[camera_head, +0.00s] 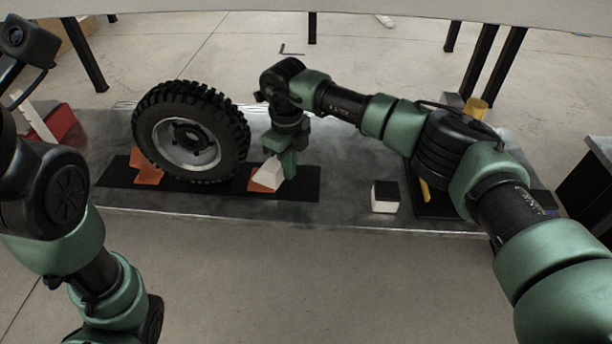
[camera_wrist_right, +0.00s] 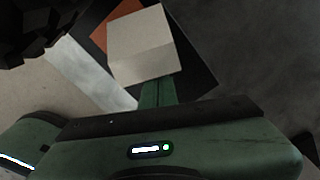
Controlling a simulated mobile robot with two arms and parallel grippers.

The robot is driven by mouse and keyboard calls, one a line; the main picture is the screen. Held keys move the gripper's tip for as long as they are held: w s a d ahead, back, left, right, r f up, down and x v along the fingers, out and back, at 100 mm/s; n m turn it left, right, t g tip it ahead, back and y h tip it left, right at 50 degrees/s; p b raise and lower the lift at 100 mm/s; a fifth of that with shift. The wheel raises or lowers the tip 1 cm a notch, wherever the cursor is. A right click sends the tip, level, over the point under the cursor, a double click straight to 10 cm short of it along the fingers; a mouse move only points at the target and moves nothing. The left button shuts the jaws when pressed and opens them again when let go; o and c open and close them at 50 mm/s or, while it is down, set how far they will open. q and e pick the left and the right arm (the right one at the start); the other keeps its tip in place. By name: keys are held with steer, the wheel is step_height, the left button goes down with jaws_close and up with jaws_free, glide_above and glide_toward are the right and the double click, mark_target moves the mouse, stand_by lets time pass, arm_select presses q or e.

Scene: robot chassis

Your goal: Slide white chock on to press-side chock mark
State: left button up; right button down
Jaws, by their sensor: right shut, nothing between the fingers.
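The white chock (camera_head: 268,173) is a wedge on the black mat (camera_head: 225,191), right of the tyre. It partly covers the right orange mark (camera_head: 258,186), which sticks out on its left. My right gripper (camera_head: 289,165) points down at the chock's right side, with its fingers shut and empty. In the right wrist view, the fingers (camera_wrist_right: 158,92) are at the near edge of the white chock (camera_wrist_right: 142,42), seemingly touching it. The orange mark (camera_wrist_right: 112,20) shows beyond the chock. My left arm is at the left edge; its gripper is out of frame.
A black-topped white block (camera_head: 385,197) sits right of the mat. A red object (camera_head: 60,122) lies at the left. Bare bench separates mat and block.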

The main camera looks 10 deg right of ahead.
steer(key=shift+w+a, duration=0.2)
steer(key=shift+a, duration=0.6)
steer(key=shift+s+d+r+p, duration=0.15)
steer(key=shift+d+p, duration=0.25)
steer(key=shift+d, duration=0.25)
steer(key=shift+s+d+f, duration=0.15)
steer(key=shift+d+f, duration=0.05)
steer(key=shift+d, duration=0.2)
steer(key=shift+r, duration=0.1)
